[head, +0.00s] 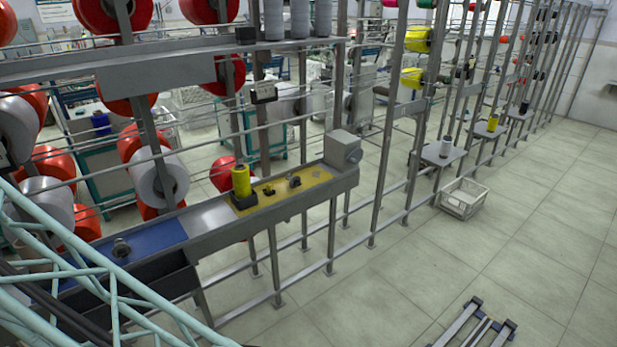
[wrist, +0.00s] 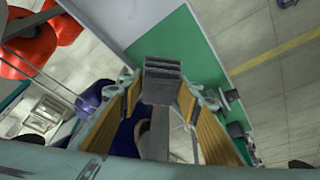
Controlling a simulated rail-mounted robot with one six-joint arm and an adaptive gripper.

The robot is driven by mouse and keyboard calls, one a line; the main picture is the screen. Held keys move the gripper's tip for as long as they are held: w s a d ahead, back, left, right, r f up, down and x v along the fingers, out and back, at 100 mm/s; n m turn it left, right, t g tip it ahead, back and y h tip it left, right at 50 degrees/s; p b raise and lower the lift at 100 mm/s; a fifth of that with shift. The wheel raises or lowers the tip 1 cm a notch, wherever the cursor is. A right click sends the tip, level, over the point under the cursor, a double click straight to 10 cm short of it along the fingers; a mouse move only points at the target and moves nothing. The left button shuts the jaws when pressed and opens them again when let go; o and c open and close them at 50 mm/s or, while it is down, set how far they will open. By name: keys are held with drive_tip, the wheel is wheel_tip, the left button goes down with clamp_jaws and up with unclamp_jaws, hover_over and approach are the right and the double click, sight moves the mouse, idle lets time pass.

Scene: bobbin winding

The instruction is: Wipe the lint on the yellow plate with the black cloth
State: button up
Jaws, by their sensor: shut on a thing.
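The yellow plate (head: 325,178) lies on the long metal ledge in the head view. A yellow bobbin (head: 241,182) stands in a dark holder at its left end. A small dark fitting (head: 294,182) sits on the plate. A faint grey patch (head: 317,175) near the right end may be lint, too small to be sure. In the wrist view my gripper (wrist: 161,88) is shut on a dark, layered, folded piece, which looks like the black cloth (wrist: 162,72). My gripper does not show in the head view. The yellow plate does not show in the wrist view.
A grey box (head: 343,149) stands at the ledge's right end. A blue plate (head: 150,234) with a dark fitting lies left. Upright posts and rails rise behind the ledge. A green surface (wrist: 180,42) lies beyond the cloth. A white crate (head: 461,199) stands on open floor.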

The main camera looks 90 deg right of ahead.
drive_tip(key=shift+a, duration=0.1)
drive_tip(key=shift+s+a+r, duration=0.1)
drive_tip(key=shift+s+a, duration=0.15)
drive_tip(key=shift+a, duration=0.25)
drive_tip(key=s+a+r+n+y+b, duration=0.2)
drive_tip(key=s+a+n+b, duration=0.3)
drive_tip(key=s+a, duration=1.9)
drive_tip(key=a+b, duration=0.2)
drive_tip(key=b, duration=0.2)
drive_tip(key=shift+a, duration=0.4)
